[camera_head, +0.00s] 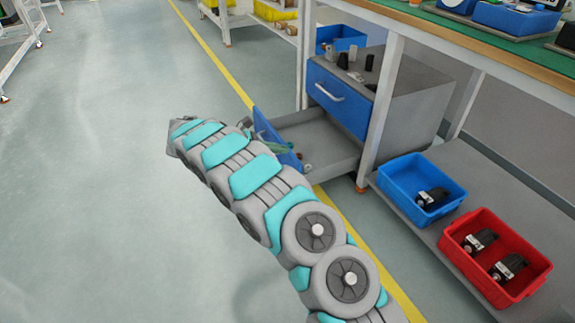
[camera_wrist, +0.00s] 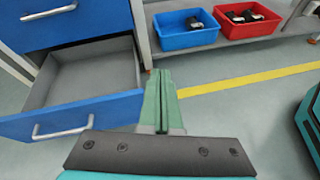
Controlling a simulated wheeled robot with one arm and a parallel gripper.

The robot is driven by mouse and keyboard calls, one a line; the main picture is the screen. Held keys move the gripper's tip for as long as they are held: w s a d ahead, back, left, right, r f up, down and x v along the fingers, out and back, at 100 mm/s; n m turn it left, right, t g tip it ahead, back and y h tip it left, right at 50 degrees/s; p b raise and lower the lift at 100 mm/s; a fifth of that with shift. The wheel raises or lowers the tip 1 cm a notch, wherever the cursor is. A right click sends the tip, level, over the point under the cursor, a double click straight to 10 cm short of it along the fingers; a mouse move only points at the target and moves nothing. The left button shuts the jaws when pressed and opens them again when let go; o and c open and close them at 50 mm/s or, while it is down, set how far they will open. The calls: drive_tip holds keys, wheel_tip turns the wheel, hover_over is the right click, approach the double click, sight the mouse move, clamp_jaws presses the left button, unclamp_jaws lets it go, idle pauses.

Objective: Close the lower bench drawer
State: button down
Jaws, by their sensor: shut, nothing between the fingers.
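The lower bench drawer (camera_head: 320,143) is pulled out of the grey cabinet under the bench, and its blue front (camera_head: 268,136) is partly hidden by my arm in the head view. In the wrist view the lower drawer (camera_wrist: 95,72) stands open at the left, with a silver handle (camera_wrist: 62,130) on its blue front. My gripper (camera_wrist: 158,75) is shut and empty, just right of the drawer front's right end; I cannot tell whether it touches. The upper drawer (camera_head: 340,95) is shut.
A blue bin (camera_head: 390,170) and a red bin (camera_head: 462,228) with dark parts stand on the low shelf right of the cabinet. A bench leg (camera_head: 380,105) stands beside the cabinet. The floor (camera_head: 110,200) at left is clear.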

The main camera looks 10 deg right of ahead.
drive_tip(key=w+a+f+n+t, duration=0.2)
drive_tip(key=w+a+f+n, duration=0.15)
drive_tip(key=a+f, duration=0.6)
drive_tip(key=b, duration=0.1)
approach(296, 164)
drive_tip(key=shift+h, duration=0.3)
drive_tip(key=x, duration=0.2)
drive_tip(key=f+x, duration=0.1)
drive_tip(key=x, duration=0.2)
drive_tip(key=shift+w, duration=0.15)
drive_tip(key=shift+w+d, duration=0.15)
drive_tip(key=shift+d, duration=0.45)
drive_tip(key=w+d, duration=0.2)
drive_tip(key=d, duration=0.6)
drive_tip(key=w+d, duration=0.2)
drive_tip(key=d, duration=0.6)
drive_tip(key=w+d+b, duration=0.1)
drive_tip(key=w+d, duration=0.1)
drive_tip(key=d, duration=0.6)
drive_tip(key=shift+w, duration=0.2)
